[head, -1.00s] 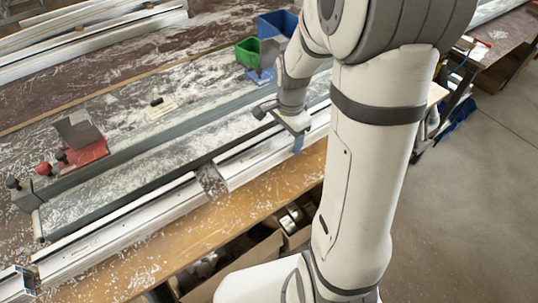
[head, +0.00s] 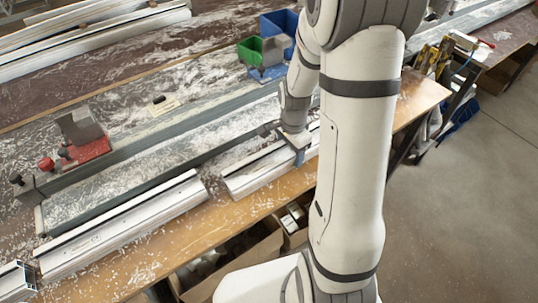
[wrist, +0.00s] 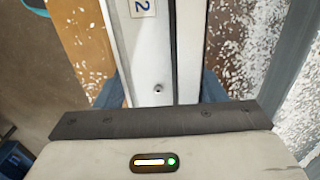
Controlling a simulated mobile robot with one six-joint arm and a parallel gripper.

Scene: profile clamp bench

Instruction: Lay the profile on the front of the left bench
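The white profile (head: 245,183) lies along the front of the left bench (head: 170,245), low over its wooden edge. Its right part is hidden behind my arm. In the wrist view the profile (wrist: 152,40) carries a label with "2" and runs between my blue fingers. My gripper (head: 297,157) straddles it from above and appears shut on it. Whether its underside touches the bench cannot be told. A second white profile piece (head: 125,225) lies to the left, nearly in line, with a small gap between their ends.
A dark rail with a red clamp block (head: 85,150) runs behind the profiles. Green (head: 250,50) and blue (head: 280,24) bins stand at the back. More profiles (head: 90,35) lie at upper left. A bench with tools (head: 445,55) is at right. White shavings cover the bench.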

